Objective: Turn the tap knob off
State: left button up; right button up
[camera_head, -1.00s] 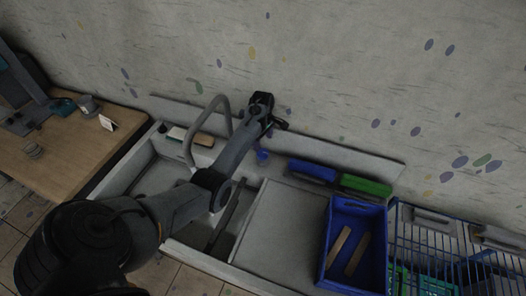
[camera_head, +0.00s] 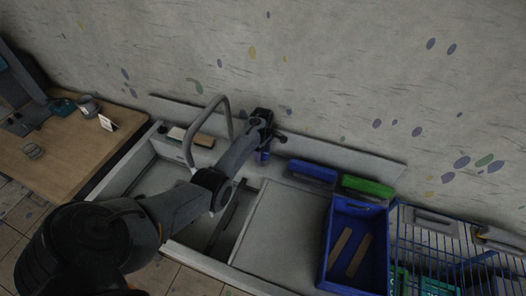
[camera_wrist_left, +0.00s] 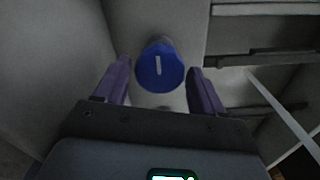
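The blue tap knob (camera_head: 264,156) is on the sink behind the basin, just below my left gripper in the head view. In the left wrist view, the round blue knob (camera_wrist_left: 160,68) has a pale line on its face, which points nearly straight up and down. My left gripper (camera_head: 270,138) is open, pointing at the knob. In the wrist view its two purple fingers (camera_wrist_left: 160,72) stand on either side of the knob, with a gap showing on each side. The grey curved faucet (camera_head: 191,125) rises left of the gripper. My right gripper is not in view.
A blue sponge-like block (camera_head: 313,171) and a green one (camera_head: 367,187) lie right of the knob. A blue crate (camera_head: 328,232) and a wire rack (camera_head: 440,245) stand further right. A brush (camera_head: 190,137) lies behind the basin. A wooden table (camera_head: 70,150) is at left.

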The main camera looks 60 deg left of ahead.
pick_arm(q)
jog(key=c, duration=0.8)
jog(key=shift+o, duration=0.2)
jog(key=shift+r, duration=0.1)
jog(key=m+p, duration=0.2)
jog(key=shift+r+m, duration=0.1)
jog(key=shift+m, duration=0.3)
jog(key=m+p, duration=0.1)
jog(key=m, duration=0.2)
jog(key=shift+m, duration=0.3)
jog(key=m+p, duration=0.1)
jog(key=m, duration=1)
jog(key=shift+p, duration=0.4)
jog(key=shift+m, duration=0.4)
jog(key=o, duration=1)
